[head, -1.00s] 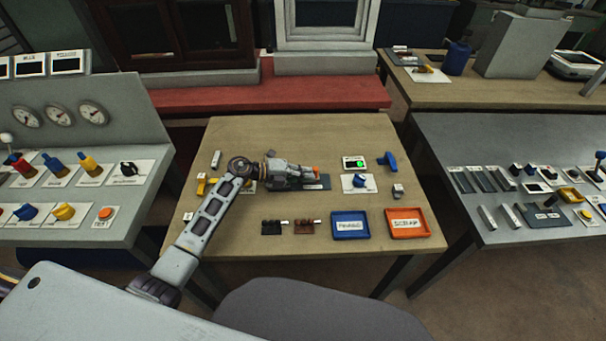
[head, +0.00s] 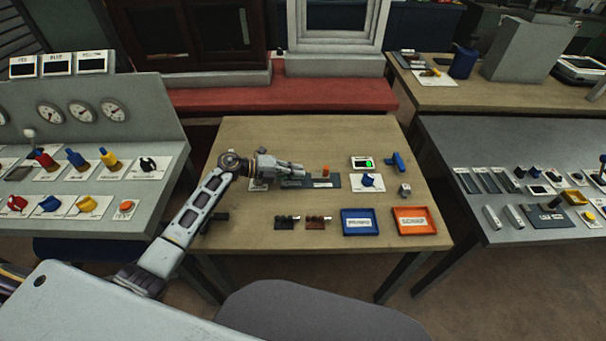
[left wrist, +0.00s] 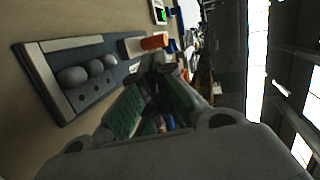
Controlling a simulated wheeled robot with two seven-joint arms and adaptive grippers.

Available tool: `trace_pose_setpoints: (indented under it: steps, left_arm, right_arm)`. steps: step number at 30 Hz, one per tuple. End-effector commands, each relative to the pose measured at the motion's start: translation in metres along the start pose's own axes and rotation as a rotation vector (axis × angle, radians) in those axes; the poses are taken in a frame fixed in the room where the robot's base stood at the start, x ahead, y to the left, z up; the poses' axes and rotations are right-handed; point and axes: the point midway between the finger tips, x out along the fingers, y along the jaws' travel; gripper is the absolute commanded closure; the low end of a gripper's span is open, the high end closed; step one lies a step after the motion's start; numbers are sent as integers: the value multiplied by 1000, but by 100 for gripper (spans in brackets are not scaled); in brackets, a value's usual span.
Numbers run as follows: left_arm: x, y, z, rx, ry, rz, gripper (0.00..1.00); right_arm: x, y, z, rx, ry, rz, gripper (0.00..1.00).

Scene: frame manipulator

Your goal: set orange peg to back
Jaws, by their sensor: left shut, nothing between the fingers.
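The orange peg (head: 326,171) stands upright on the right part of a dark board (head: 331,183) on the middle table. In the left wrist view the orange peg (left wrist: 154,42) is beyond my fingers, on a pale patch of the board (left wrist: 85,95). The gripper hides part of the board in the head view. My right gripper is in neither view.
A small screen with a green light (head: 362,163) and a blue knob (head: 368,180) are right of the board. A blue tray (head: 360,234) and an orange tray (head: 414,232) lie in front.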

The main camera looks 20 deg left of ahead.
Motion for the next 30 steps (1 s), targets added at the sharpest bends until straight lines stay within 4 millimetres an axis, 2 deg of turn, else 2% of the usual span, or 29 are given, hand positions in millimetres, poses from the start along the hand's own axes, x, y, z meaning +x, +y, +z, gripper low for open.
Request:
trace_pose_setpoints:
  steps: [3,6,19,30]
  left_arm:
    - [-7,-2,4,1,1,1,100]
    - [-11,-3,5,1,2,0,100]
    - [-13,-3,6,1,2,-1,100]
    - [-13,-3,6,1,2,0,100]
  right_arm:
    - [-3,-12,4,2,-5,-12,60]
    - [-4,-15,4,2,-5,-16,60]
    - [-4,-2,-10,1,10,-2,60]
    - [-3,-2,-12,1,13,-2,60]
